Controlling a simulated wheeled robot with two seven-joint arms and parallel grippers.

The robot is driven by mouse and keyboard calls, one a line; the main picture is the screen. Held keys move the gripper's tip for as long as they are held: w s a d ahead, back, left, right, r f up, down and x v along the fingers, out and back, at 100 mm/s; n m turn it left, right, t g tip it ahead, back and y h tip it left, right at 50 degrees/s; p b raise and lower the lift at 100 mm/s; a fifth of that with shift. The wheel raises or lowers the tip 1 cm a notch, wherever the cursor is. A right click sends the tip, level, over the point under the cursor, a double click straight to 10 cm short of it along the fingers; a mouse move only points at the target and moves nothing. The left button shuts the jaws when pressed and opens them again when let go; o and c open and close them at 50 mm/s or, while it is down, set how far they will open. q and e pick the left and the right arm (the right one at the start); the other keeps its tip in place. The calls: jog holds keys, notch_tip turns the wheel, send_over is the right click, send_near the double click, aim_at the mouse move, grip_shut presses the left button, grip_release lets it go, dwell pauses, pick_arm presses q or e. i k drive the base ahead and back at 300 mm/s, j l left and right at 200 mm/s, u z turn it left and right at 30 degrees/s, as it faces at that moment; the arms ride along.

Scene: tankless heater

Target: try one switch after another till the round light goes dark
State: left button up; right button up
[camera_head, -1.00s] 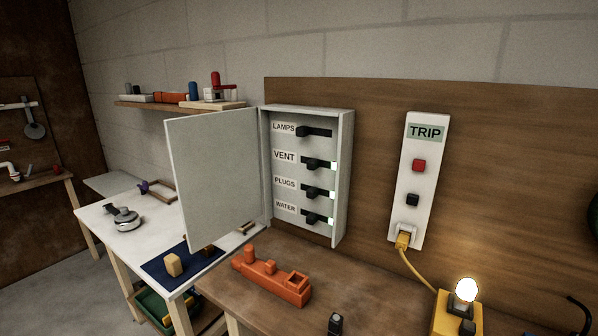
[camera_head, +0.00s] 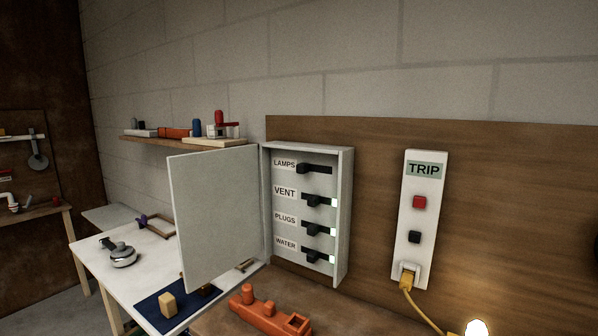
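The switch box (camera_head: 347,215) hangs on the wooden panel with its door (camera_head: 215,215) swung open to the left. It holds the LAMPS switch (camera_head: 304,168), VENT switch (camera_head: 315,201), PLUGS switch (camera_head: 314,229) and WATER switch (camera_head: 313,256). The LAMPS lever sits to the left with no green beside it. The VENT, PLUGS and WATER levers sit further right, each with a lit green-white patch at its right end. The round light (camera_head: 477,328) glows at the bottom edge, partly cut off. Neither of my grippers is in view.
A white TRIP strip (camera_head: 411,255) with a red and a black button is right of the box, a yellow plug (camera_head: 407,279) in its socket. An orange tool (camera_head: 268,313) lies on the bench below. A white table (camera_head: 100,265) stands left.

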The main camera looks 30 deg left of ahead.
aim_at(301, 168)
jog(key=z, duration=1.1)
jog(key=u, duration=2.2)
